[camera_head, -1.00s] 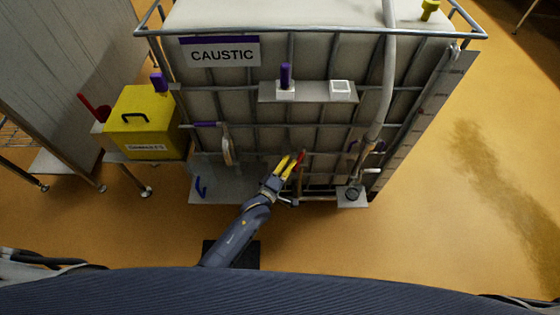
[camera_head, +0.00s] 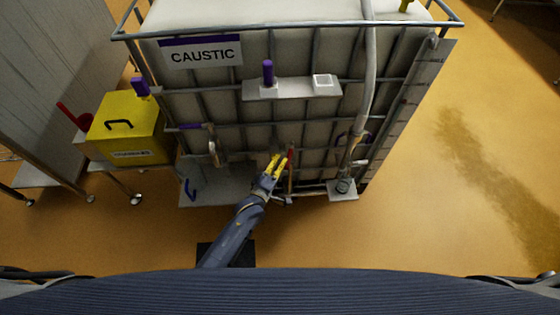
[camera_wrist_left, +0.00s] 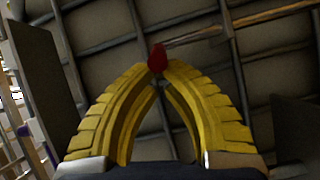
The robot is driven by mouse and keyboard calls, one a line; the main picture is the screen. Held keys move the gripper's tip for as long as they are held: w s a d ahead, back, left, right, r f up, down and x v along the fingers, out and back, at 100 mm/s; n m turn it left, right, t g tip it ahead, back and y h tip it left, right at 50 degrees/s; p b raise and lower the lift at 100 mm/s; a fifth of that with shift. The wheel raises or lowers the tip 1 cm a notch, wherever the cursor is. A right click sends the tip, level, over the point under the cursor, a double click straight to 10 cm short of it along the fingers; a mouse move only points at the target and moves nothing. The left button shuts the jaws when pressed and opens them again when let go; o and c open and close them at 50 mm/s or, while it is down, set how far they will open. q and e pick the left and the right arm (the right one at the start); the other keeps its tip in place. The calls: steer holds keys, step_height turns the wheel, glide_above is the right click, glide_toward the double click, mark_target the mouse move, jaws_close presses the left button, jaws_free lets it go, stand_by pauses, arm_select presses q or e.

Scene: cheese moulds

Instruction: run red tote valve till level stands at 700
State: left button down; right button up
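The caustic tote (camera_head: 200,52) is a pale tank in a grey metal cage. Its red valve handle (camera_head: 291,158) stands low on the front face, and its red end shows in the left wrist view (camera_wrist_left: 157,58). My left gripper (camera_head: 280,160) is just left of the handle, its yellow fingers drawn together at the tips. In the wrist view the fingertips (camera_wrist_left: 157,70) meet right at the red end; I see no clear grip and cannot tell whether they touch it. A pale strip (camera_head: 412,110) runs down the tote's right edge; no level figures are readable. My right gripper is out of view.
A yellow box (camera_head: 125,125) stands left of the tote, near a red scoop-like thing (camera_head: 75,116). A small shelf (camera_head: 292,90) on the tote carries a purple-topped item (camera_head: 268,73). A grey hose (camera_head: 367,80) hangs down the front right.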

arm_select(q)
steer(key=v, duration=1)
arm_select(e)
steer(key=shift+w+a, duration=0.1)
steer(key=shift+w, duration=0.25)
arm_select(q)
steer(key=shift+f, duration=0.15)
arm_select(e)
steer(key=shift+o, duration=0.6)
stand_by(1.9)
